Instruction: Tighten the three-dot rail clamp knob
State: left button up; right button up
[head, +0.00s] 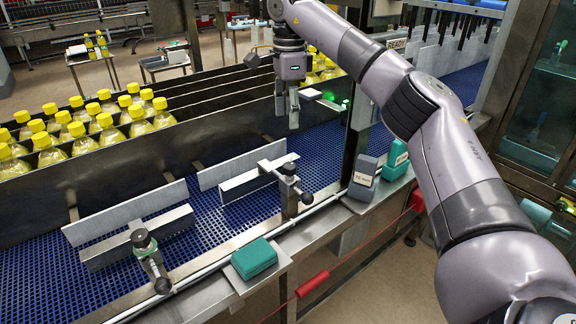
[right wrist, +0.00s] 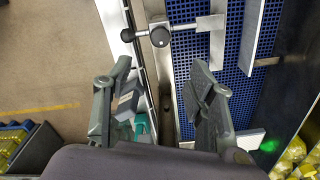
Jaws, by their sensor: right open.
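Two rail clamps with dark knobs show along the near edge of the blue conveyor in the head view. One clamp knob (head: 288,168) is near the middle and the other clamp knob (head: 140,238) is at lower left. Dot marks are too small to read on either. My right gripper (head: 287,116) hangs fingers down above the belt, behind the middle clamp and apart from it. It is open and empty. In the right wrist view, a round black knob (right wrist: 160,37) with a side lever lies beyond the spread fingertips (right wrist: 160,75), not between them. My left gripper is out of view.
Pale guide plates (head: 125,212) stand on the blue belt (head: 205,225). Yellow-capped bottles (head: 80,128) fill the lanes behind. A teal case (head: 254,258) sits on a front shelf. Grey and teal boxes (head: 364,178) stand beside the post, right of the middle clamp.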

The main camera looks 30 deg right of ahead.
aim_at(289, 165)
notch_tip(289, 165, down, 16)
jog(key=p, duration=0.3)
jog(key=shift+w+p, duration=0.1)
jog(key=shift+p, duration=0.25)
jog(key=shift+c, duration=0.6)
jog(key=c, duration=1.1)
